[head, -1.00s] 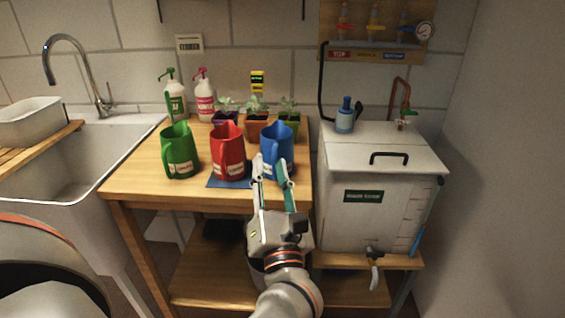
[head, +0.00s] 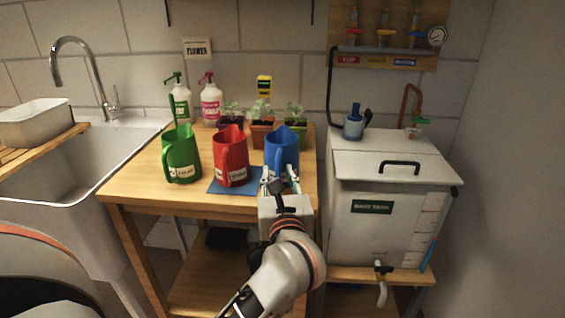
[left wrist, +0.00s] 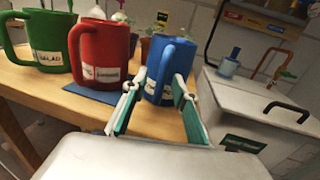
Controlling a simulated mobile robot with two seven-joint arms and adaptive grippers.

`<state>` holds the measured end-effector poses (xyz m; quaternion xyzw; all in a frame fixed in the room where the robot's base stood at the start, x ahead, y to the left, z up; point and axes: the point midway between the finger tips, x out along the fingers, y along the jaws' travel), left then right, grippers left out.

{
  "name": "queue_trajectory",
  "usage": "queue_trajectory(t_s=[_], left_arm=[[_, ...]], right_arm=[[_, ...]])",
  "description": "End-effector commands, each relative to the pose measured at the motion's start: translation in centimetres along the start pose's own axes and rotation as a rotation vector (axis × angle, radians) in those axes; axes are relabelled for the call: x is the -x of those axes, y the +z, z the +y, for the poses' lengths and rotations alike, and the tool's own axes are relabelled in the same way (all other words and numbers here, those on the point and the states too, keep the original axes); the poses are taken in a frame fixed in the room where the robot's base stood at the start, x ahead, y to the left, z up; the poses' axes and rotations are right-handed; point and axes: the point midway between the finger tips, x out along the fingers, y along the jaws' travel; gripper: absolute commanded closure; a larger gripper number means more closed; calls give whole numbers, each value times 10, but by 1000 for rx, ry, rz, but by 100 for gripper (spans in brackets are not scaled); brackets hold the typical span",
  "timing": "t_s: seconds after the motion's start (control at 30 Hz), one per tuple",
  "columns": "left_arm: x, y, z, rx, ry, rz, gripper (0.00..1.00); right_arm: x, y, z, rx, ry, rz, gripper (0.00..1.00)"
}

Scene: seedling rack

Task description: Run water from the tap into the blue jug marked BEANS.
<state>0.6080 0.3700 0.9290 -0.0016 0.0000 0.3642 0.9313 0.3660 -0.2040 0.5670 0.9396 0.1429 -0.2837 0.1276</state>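The blue jug (head: 282,150) stands upright on the wooden table, its handle towards me. In the left wrist view the blue jug (left wrist: 172,62) carries a white label, too small to read. My left gripper (head: 280,176) is at the near side of the jug. In the left wrist view its fingers (left wrist: 156,90) are apart, with the handle's lower end between or just beyond them; contact is unclear. A curved sink tap (head: 80,55) is at the far left. Another small tap (head: 382,273) is low on the white tank (head: 385,225). My right gripper is not in view.
A red jug (head: 230,155) stands close left of the blue jug, and a green jug (head: 181,155) further left. A blue mat (head: 222,186) lies under the red jug. The sink (head: 85,165) is left.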

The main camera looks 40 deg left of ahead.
Motion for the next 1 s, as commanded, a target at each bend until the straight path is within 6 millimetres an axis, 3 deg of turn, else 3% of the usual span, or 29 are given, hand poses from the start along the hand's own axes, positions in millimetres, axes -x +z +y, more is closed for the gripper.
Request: queue_trajectory(t_s=[0.27, 0.4, 0.77, 0.87, 1.0], left_arm=[[-4, 0, 0, 0, 0, 0, 72], [-4, 0, 0, 0, 0, 0, 100], [-4, 2, 0, 1, 0, -2, 100], [-4, 11, 0, 3, 1, -4, 100], [-3, 37, 0, 9, 1, -9, 100]], right_arm=[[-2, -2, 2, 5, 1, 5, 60], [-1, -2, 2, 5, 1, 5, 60], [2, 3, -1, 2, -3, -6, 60], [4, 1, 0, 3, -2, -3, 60], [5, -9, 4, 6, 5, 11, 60]])
